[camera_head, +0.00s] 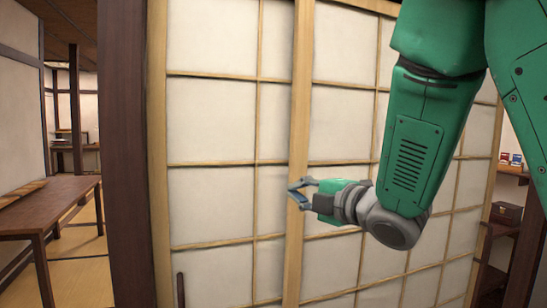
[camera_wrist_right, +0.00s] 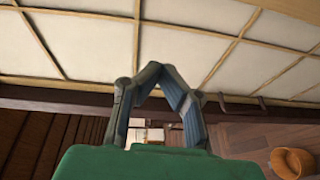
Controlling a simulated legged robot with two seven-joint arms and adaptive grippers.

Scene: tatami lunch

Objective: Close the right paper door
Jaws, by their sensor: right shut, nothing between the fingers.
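The paper doors fill the middle of the head view as white panes in light wooden lattice. A left panel (camera_head: 212,120) meets a right panel (camera_head: 338,125) at a thick upright wooden stile (camera_head: 301,100). My green right arm covers part of the right panel. My right gripper (camera_head: 293,190) is shut and empty, with its fingers in front of the stile at mid height; I cannot tell whether they touch it. In the right wrist view, the shut fingers (camera_wrist_right: 158,72) point towards the paper lattice (camera_wrist_right: 185,50). My left gripper is out of view.
A dark post (camera_head: 125,150) stands left of the doors. Beyond it are a wooden table (camera_head: 55,200) and tatami floor. A small dark handle (camera_head: 180,290) shows low on the left panel. Right of the doors, a shelf with a brown box (camera_head: 506,213) shows through a gap.

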